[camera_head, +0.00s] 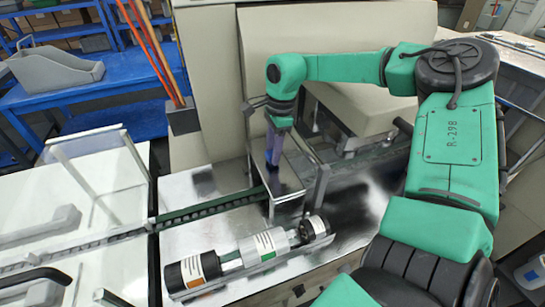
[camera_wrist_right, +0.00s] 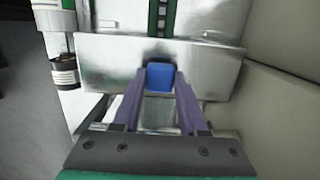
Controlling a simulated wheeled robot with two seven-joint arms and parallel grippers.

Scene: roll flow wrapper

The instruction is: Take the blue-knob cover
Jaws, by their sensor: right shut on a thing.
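My right gripper (camera_head: 273,155) reaches down from the green arm onto the metal cover over the machine's conveyor line. In the right wrist view, the two purple fingers of my right gripper (camera_wrist_right: 160,78) are shut on the blue knob (camera_wrist_right: 160,76), one on each side. The shiny metal cover (camera_wrist_right: 110,62) spans behind the knob, and it also shows in the head view (camera_head: 285,183) below the fingers. In the head view the knob is hidden by the fingers. I cannot tell whether the cover is lifted. My left gripper is not in view.
A rail with a green edge (camera_head: 205,210) runs along the steel deck towards the cover. A black, white and green roller assembly (camera_head: 262,245) lies in front. The large beige machine housing (camera_head: 330,35) stands close behind. A clear guard (camera_head: 90,165) stands at left.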

